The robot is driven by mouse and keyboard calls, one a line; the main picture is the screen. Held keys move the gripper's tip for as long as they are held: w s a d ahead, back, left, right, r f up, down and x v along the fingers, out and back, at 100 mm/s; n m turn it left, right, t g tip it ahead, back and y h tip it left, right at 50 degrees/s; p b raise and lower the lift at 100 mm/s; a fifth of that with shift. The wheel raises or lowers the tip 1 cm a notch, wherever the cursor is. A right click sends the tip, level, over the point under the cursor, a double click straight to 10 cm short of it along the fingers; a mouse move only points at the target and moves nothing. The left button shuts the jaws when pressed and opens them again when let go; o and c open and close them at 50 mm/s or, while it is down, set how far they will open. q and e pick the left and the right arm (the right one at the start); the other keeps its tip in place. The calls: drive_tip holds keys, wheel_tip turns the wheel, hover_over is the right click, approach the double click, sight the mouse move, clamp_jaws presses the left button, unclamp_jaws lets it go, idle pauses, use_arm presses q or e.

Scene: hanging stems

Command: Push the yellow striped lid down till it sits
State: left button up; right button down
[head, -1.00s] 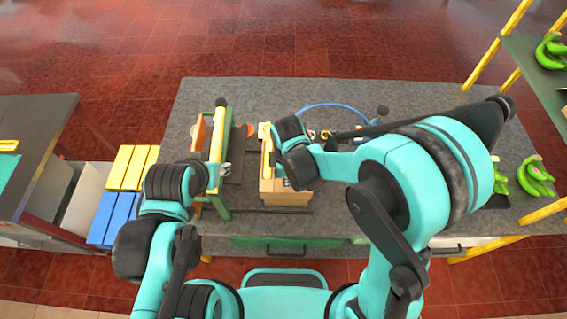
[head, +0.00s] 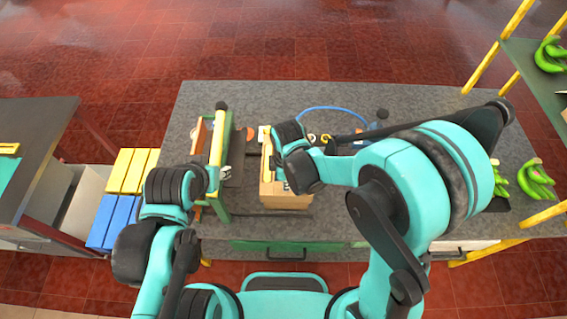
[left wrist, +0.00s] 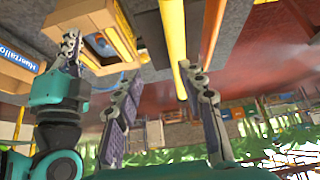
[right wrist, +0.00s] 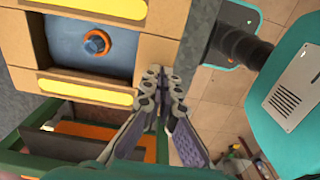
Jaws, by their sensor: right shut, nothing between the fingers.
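The tan lid with yellow stripes (right wrist: 85,92) lies on the cardboard box (head: 285,201). In the right wrist view it surrounds a blue middle with an orange ring (right wrist: 97,43). Whether the lid is fully seated I cannot tell. My right gripper (right wrist: 160,72) is shut and empty, its tips at the box's edge beside the lid; contact is unclear. In the head view my right wrist hides the tips and part of the lid. My left gripper (left wrist: 162,72) is open and empty, left of the box near the green frame. The box also shows in the left wrist view (left wrist: 85,18).
The green frame with a yellow bar (head: 217,150) stands left of the box. A blue hose (head: 335,107) lies behind. Yellow and blue crates (head: 122,195) stand off the table's left side. Green bananas (head: 536,180) lie at right. The table's back is mostly clear.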

drive_tip(key=shift+f+b, duration=1)
drive_tip(key=shift+f, duration=0.05)
idle(0.5)
drive_tip(key=shift+f+b, duration=0.45)
drive_tip(key=shift+b, duration=0.5)
idle(3.2)
wheel_tip(320, 180, up, 9)
drive_tip(key=p, duration=0.6)
idle(0.5)
idle(0.5)
